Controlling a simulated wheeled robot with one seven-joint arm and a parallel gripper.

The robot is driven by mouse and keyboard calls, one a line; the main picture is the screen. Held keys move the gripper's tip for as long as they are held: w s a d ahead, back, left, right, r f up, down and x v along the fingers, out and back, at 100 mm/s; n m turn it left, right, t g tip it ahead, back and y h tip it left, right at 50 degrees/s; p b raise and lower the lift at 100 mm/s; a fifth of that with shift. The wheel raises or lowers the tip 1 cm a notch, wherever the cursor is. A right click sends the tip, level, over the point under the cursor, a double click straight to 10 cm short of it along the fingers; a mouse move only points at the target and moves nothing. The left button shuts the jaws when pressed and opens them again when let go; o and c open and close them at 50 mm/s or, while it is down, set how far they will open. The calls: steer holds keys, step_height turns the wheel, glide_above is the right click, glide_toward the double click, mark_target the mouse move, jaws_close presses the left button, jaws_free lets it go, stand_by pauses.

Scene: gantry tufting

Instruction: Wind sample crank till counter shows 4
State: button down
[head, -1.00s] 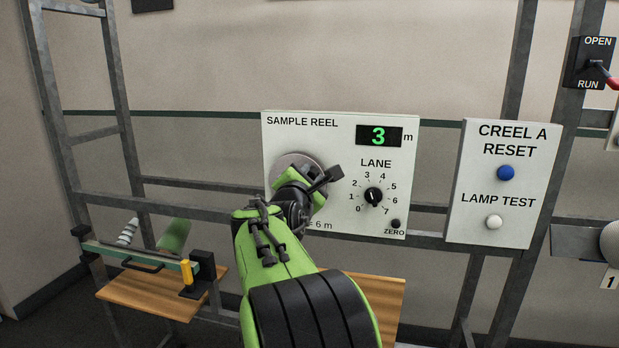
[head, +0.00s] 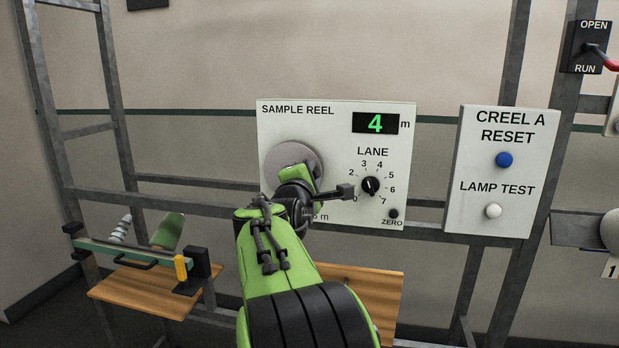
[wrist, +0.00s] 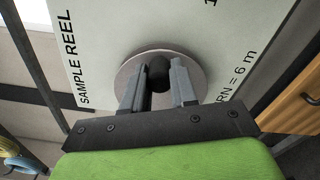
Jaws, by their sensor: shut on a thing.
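The white sample reel panel (head: 337,115) is in front of me in the head view. Its counter (head: 375,123) shows a green 4, with "m" beside it. The round grey crank disc (head: 283,157) is at the panel's left, partly hidden by my arm. In the wrist view my gripper (wrist: 160,80) is shut on the dark crank knob (wrist: 159,70), in front of the pale crank disc (wrist: 128,76). The fingers stand on either side of the knob.
The lane dial (head: 370,187) and zero button (head: 394,214) are right of the crank. The Creel A reset panel (head: 500,165) hangs farther right, with a blue button (head: 504,160) and a white one (head: 493,211). A wooden shelf (head: 135,290) is below left.

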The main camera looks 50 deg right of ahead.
steer(key=c, duration=0.9)
jaws_free()
steer(key=shift+a, duration=0.1)
steer(key=b+v, duration=0.1)
steer(key=v, duration=1.4)
steer(key=shift+s+a, duration=0.1)
steer(key=shift+a, duration=0.2)
